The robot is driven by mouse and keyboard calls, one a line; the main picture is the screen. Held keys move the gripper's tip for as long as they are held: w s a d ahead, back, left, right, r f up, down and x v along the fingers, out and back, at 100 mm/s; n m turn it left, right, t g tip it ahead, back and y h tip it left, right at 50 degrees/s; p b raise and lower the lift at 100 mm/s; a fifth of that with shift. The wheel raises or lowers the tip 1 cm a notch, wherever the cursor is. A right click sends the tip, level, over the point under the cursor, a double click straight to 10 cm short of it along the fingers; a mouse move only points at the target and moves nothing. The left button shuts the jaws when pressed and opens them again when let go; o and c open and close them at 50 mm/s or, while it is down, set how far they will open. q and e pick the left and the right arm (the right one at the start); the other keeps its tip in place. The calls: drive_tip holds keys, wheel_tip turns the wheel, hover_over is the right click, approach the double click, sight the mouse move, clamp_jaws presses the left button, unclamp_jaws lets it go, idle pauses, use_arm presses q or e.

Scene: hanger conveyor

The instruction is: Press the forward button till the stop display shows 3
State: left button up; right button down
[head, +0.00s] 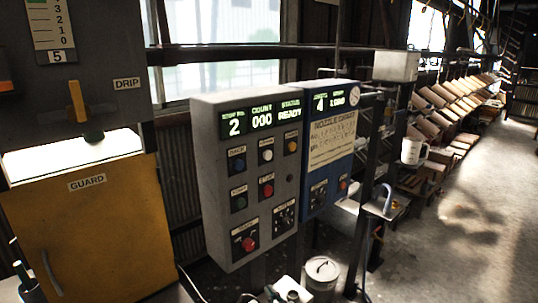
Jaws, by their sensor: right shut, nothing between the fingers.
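The grey control box (245,180) stands in the middle. Its stop display (234,123) shows 2, the count display shows 000 and the status display reads READY. Below are blue, white, orange, green and red buttons with small labels that I cannot read, so I cannot tell which is the forward button. A larger red knob (249,244) sits at the lower left of the box. My left gripper is not in view.
A blue panel (331,150) adjoins the box on the right. A yellow guard door (90,225) stands at left. A white bucket (322,272) stands below the panels. The floor further right is open.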

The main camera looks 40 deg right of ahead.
drive_tip(key=w+d+r+t+h, duration=0.1)
drive_tip(key=d+r+t, duration=0.1)
drive_tip(key=r, duration=0.9)
drive_tip(key=d+r+t+h, duration=0.1)
drive_tip(key=d+r+t, duration=0.2)
drive_tip(key=r, duration=0.7)
drive_tip(key=n+t+h+p, duration=0.1)
drive_tip(key=n+t, duration=0.1)
drive_tip(key=t, duration=0.2)
approach(268, 155)
drive_tip(key=s+d+r, duration=0.3)
drive_tip(key=s+r, duration=0.2)
drive_tip(key=r, duration=0.1)
drive_tip(key=shift+s+a, duration=0.1)
drive_tip(key=shift+s, duration=0.15)
drive_tip(key=shift+f, duration=0.1)
drive_tip(key=shift+t, duration=0.3)
drive_tip(key=shift+w+a+b, duration=0.15)
drive_tip(key=shift+w+b, duration=0.45)
drive_tip(key=shift+w, duration=1.65)
drive_tip(key=shift+w+a+b, duration=0.2)
drive_tip(key=shift+w+b, duration=0.4)
drive_tip(key=shift+w, duration=1.6)
drive_tip(key=shift+w, duration=0.15)
drive_tip(key=shift+w, duration=0.25)
